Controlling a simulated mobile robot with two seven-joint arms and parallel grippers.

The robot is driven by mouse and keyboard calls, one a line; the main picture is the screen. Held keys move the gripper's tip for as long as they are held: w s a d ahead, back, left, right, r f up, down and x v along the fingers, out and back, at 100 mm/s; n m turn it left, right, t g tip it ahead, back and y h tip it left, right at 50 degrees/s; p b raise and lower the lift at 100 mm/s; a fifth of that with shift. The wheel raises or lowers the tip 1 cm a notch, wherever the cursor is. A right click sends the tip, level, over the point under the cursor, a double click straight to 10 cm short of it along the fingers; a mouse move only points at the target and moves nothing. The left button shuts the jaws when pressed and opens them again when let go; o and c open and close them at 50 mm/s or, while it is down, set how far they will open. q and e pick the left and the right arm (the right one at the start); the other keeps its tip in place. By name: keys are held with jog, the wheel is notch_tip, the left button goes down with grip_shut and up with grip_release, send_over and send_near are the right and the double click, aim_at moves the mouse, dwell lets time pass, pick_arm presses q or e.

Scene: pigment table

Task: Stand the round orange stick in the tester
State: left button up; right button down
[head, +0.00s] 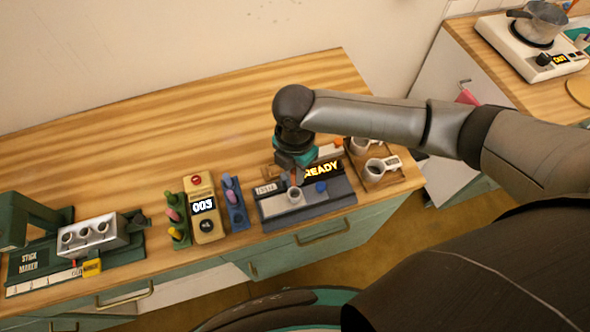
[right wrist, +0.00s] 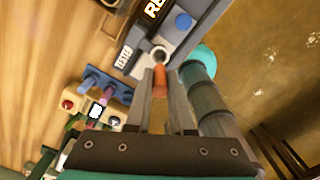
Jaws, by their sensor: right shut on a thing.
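The tester (head: 335,208) is a dark grey box near the right front of the wooden table, with a lit READY display, a blue button (head: 321,187) and a pale round socket (head: 295,195). My right gripper (head: 297,172) is above the tester. In the right wrist view it is shut on the orange stick (right wrist: 160,80), which sits between the two fingers. The stick's far end points at the socket (right wrist: 159,55); whether it touches or is inside, I cannot tell. In the head view the stick is mostly hidden by the gripper. My left gripper is not in view.
Left of the tester are a blue rack (head: 236,217), a beige device (head: 207,228) reading 003 and a green rack (head: 180,240) with coloured sticks. White cups (head: 374,170) stand on a wooden tray at right. The stick maker (head: 35,262) is far left. The table's back is clear.

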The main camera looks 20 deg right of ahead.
jog(key=b, duration=0.5)
send_over(295, 188)
jog(key=s, duration=0.1)
jog(key=shift+s+a+f, duration=0.1)
jog(key=shift+a+f, duration=0.05)
jog(key=shift+f, duration=1.9)
jog(key=shift+f+b, duration=0.7)
jog(key=shift+f, duration=1.25)
jog(key=shift+s+f+b, duration=0.3)
jog(key=shift+s+f, duration=0.15)
jog(key=shift+f, duration=0.2)
jog(key=c, duration=0.7)
grip_release()
jog(key=shift+w+f, duration=0.1)
jog(key=shift+w, duration=0.05)
jog(key=shift+t, duration=0.3)
jog(key=r, duration=0.5)
jog(key=r+p, duration=0.1)
jog(key=r, duration=0.5)
jog(key=w+r+p, duration=0.1)
jog(key=r, duration=0.5)
jog(key=shift+a+r, duration=0.2)
jog(key=shift+a+f, duration=0.1)
